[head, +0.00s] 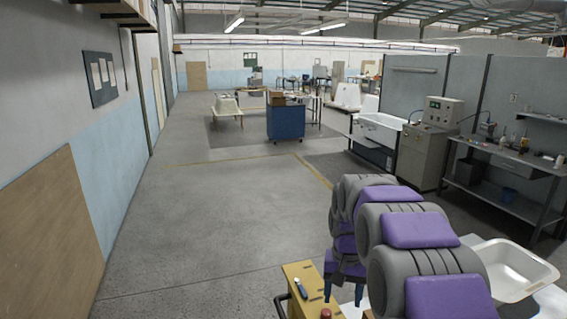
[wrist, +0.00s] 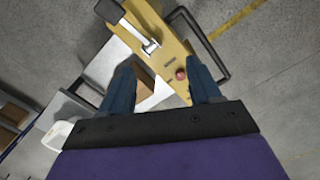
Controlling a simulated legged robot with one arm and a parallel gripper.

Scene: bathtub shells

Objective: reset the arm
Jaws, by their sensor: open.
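My arm, with purple and grey links, reaches forward at the lower right of the head view. My gripper (head: 344,287) points down there, above the yellow fixture, and partly hidden by my arm. In the wrist view my gripper (wrist: 163,80) shows two blue fingers spread wide apart, with nothing held between them. Below them is the yellow fixture (wrist: 172,45) with a red knob (wrist: 181,74), a dark handle loop and a lever with a black end.
A white basin (head: 512,270) lies at the right, beside my arm. A blue cabinet (head: 286,122) stands farther off, and a white tub (head: 380,128) and a workbench (head: 505,165) line the right. The grey floor (head: 200,210) ahead and left is clear up to the wall.

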